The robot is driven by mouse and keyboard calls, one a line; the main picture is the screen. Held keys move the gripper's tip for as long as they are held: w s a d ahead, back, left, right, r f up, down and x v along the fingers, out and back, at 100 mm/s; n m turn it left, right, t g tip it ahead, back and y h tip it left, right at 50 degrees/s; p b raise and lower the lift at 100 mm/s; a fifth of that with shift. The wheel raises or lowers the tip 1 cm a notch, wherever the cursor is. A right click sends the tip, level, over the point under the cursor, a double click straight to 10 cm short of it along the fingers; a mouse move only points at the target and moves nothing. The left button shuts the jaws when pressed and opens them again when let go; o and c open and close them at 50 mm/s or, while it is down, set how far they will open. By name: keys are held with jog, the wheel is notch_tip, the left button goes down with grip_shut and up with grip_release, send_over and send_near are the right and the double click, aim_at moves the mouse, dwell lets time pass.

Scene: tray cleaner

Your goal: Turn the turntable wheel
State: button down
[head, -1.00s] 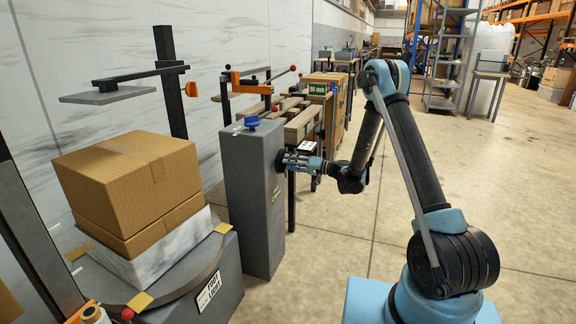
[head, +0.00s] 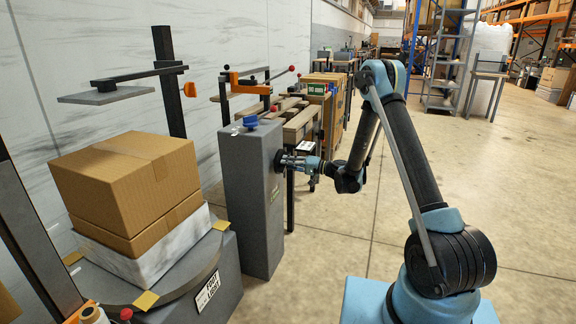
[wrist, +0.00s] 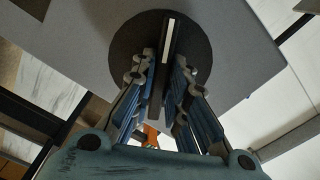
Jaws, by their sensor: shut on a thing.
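The turntable wheel (head: 279,161) is a small black disc on the right side of a tall grey post (head: 248,205). In the wrist view the wheel (wrist: 203,52) is a dark round plate with a raised bar across it, marked by a white stripe (wrist: 171,42). My gripper (head: 289,161) is at the wheel, facing it from the right. In the wrist view my gripper (wrist: 164,85) has its two fingers on either side of the bar, closed on it. The exact contact at the fingertips is partly hidden.
A turntable base (head: 205,285) at the left bears a white block (head: 150,258) with cardboard boxes (head: 125,185) stacked on it. A blue knob (head: 251,121) tops the post.

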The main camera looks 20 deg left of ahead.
jog(key=shift+w+d, duration=0.1)
jog(key=shift+w, duration=0.05)
jog(key=c, duration=1.6)
grip_release()
jog(key=shift+f, duration=0.1)
jog(key=shift+c, duration=0.2)
jog(key=s+d, duration=0.1)
jog(key=d, duration=1.1)
